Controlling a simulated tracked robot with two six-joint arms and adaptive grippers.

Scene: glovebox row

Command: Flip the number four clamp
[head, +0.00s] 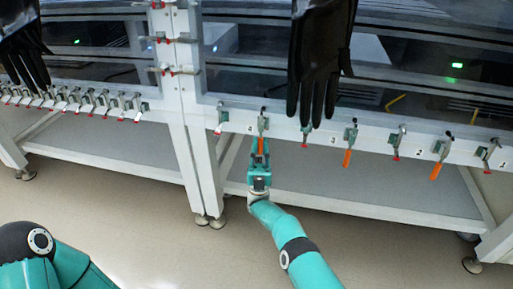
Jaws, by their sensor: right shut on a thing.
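The number four clamp (263,123) sits on the white front rail, right of a small label that seems to read 4. Its orange handle (260,146) hangs down from the rail. My right gripper (260,152) reaches up from below and is shut on this orange handle, with teal fingers on either side of it. The handle's lower end is hidden by the gripper. My left arm shows at the lower left, but its gripper is out of the picture.
Other clamps with orange handles (347,158) (435,171) hang along the rail to the right, with red-tipped clamps (305,135) between them. A black glove (318,65) hangs just right of the gripped clamp. A grey shelf (350,185) lies below the rail.

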